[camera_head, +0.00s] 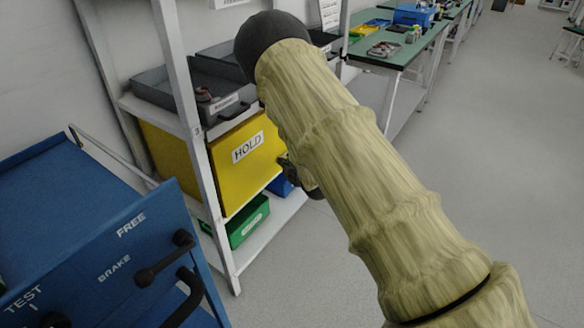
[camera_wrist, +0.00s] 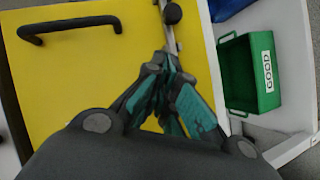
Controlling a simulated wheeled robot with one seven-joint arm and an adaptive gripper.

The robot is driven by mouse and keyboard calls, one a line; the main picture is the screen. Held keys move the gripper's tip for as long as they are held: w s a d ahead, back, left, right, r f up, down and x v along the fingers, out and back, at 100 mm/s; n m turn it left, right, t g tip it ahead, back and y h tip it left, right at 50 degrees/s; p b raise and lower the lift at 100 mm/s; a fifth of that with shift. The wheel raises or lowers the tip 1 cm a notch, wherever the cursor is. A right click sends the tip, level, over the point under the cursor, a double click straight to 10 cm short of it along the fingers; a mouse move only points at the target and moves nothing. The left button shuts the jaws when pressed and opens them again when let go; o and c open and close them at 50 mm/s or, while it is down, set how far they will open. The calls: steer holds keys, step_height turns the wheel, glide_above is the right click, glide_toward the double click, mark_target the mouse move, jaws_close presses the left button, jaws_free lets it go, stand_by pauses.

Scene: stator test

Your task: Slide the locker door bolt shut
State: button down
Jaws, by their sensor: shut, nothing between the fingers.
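The yellow locker door (camera_head: 240,180) carries a HOLD label in the head view. It fills much of the wrist view (camera_wrist: 75,75), with a black bar handle (camera_wrist: 70,24) at upper left. The bolt (camera_wrist: 168,36) is a thin grey rod near the door's edge beside the white frame, with a round black knob (camera_wrist: 172,13). My gripper (camera_wrist: 163,62), with teal finger pads, is shut and empty just below the knob, close to the rod. I cannot tell whether it touches the rod. The fingers hide the rod's lower part, so its reach is unclear. My arm hides most of the gripper in the head view.
Grey trays (camera_head: 190,88) stand above the locker. A blue cart (camera_head: 60,225) stands at left. The floor at right (camera_head: 500,150) is clear.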

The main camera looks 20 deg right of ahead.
steer(key=w, duration=0.1)
steer(key=w+d+f, duration=0.1)
steer(key=w, duration=0.1)
steer(key=w+d+f, duration=0.1)
steer(key=shift+w+f, duration=0.2)
steer(key=shift+w, duration=0.2)
steer(key=w+d, duration=0.2)
steer(key=shift+d+b, duration=0.35)
steer(key=shift+b, duration=0.05)
steer(key=p, duration=0.2)
glide_toward(283, 156)
steer(key=s+d+r, duration=0.1)
steer(key=s+r, duration=0.2)
steer(key=s, duration=0.2)
steer(key=shift+s+r, duration=0.2)
steer(key=shift+r, duration=0.1)
steer(key=shift+d, duration=0.1)
